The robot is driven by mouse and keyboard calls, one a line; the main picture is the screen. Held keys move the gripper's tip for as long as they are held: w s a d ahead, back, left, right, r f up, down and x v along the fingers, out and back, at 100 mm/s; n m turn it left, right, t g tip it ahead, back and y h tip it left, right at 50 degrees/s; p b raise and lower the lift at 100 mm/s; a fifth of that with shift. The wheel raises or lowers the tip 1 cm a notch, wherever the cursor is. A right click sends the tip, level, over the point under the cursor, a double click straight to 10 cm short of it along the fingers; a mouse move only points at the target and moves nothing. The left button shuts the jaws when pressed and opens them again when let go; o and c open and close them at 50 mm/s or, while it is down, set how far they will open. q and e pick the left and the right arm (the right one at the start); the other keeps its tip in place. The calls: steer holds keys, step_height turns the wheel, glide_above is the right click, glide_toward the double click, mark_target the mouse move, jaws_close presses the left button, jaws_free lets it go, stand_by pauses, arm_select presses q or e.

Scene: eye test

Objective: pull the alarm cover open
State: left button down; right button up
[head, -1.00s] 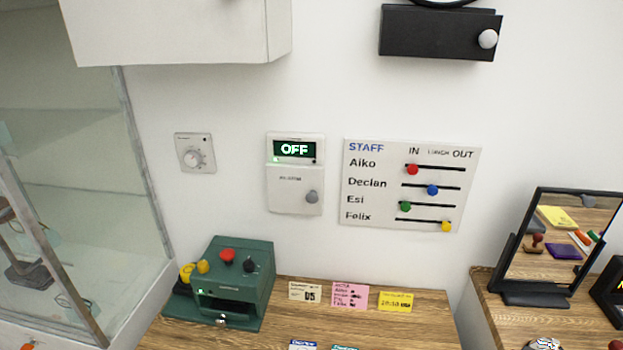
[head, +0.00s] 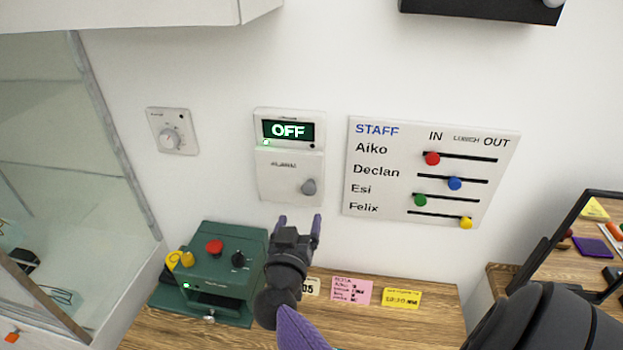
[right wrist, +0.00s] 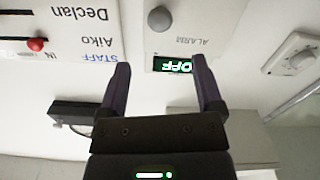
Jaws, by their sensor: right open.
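The alarm (head: 290,157) is a white wall box with a dark display reading OFF and a small green light. Its cover (head: 283,180), the lower white panel with a round grey knob (head: 308,187), looks closed. My right gripper (head: 300,220) is open and empty, its two purple fingers pointing up just below the cover in the head view. In the right wrist view, the picture is upside down; the open fingers (right wrist: 160,70) flank the OFF display, and the knob (right wrist: 160,19) shows beyond them. The gripper appears apart from the knob. My left gripper is not in view.
A staff board (head: 430,172) with coloured sliders hangs right of the alarm, and a dial (head: 172,131) hangs left. Below stand a green machine (head: 220,265) and notes (head: 352,290) on a wooden desk (head: 420,325).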

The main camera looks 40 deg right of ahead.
mark_target(308, 191)
steer(key=b+x, duration=0.2)
steer(key=x, duration=0.6)
steer(key=shift+w+d+f, duration=0.1)
steer(key=shift+d, duration=0.05)
steer(key=shift+w+d, duration=0.2)
steer(key=shift+d, duration=0.1)
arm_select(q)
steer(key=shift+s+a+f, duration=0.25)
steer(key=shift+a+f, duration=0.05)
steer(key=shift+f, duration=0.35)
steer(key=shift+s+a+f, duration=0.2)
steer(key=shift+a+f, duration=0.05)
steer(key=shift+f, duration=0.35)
arm_select(e)
jaws_close()
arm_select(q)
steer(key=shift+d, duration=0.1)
